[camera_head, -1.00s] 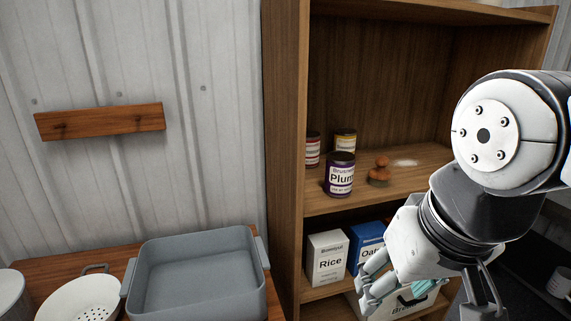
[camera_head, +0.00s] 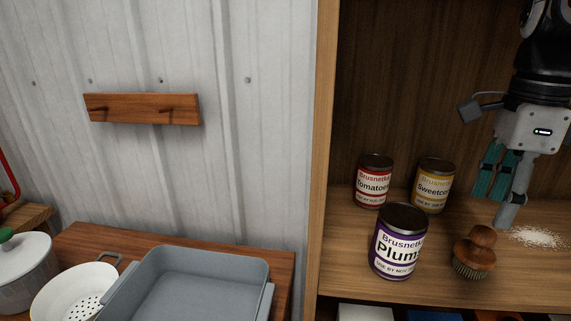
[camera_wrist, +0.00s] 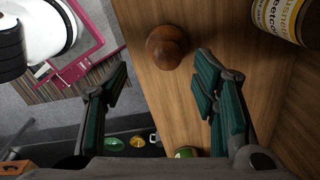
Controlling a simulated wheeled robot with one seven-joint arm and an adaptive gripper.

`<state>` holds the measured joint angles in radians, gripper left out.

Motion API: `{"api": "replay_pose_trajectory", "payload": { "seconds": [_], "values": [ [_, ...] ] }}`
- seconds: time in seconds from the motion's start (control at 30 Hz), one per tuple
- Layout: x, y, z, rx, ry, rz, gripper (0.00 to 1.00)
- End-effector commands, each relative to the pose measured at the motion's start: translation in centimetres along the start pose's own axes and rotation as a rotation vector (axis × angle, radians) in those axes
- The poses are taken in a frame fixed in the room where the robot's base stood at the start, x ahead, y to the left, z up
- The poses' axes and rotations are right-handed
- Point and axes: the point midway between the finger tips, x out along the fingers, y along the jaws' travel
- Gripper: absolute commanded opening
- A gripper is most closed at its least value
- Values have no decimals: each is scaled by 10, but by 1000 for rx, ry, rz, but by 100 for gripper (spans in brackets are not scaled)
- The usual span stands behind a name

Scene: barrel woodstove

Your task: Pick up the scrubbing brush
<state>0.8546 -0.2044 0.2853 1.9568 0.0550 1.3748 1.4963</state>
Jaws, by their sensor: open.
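The scrubbing brush (camera_head: 474,252) has a round brown wooden knob and body with pale bristles underneath. It stands bristles down on the shelf, right of the plum can. In the wrist view its wooden knob (camera_wrist: 167,46) shows near the shelf edge, ahead of and between the fingers; the bristles are hidden there. My gripper (camera_head: 502,190) is open and empty, with teal finger pads, pointing down above the shelf, behind and to the right of the brush. In the wrist view the two fingers (camera_wrist: 160,95) are spread wide and do not touch the brush.
A plum can (camera_head: 400,241) stands close left of the brush. A tomatoes can (camera_head: 374,181) and a sweetcorn can (camera_head: 433,186) stand behind. A pale granular spill (camera_head: 539,237) lies right of the brush. A grey basin (camera_head: 190,290) and a white colander (camera_head: 75,294) sit on the lower-left counter.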

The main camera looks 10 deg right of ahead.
Motion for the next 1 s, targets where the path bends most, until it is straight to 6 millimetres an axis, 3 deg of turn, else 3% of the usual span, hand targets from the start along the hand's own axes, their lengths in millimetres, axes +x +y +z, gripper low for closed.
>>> {"api": "replay_pose_trajectory", "payload": {
  "seconds": [0.37,0.7,1.0],
  "values": [
    [28,-3,-4,45,-4,9,54],
    [71,-5,-7,43,-4,8,54],
    [75,-5,-6,42,-4,6,54]
  ]
}}
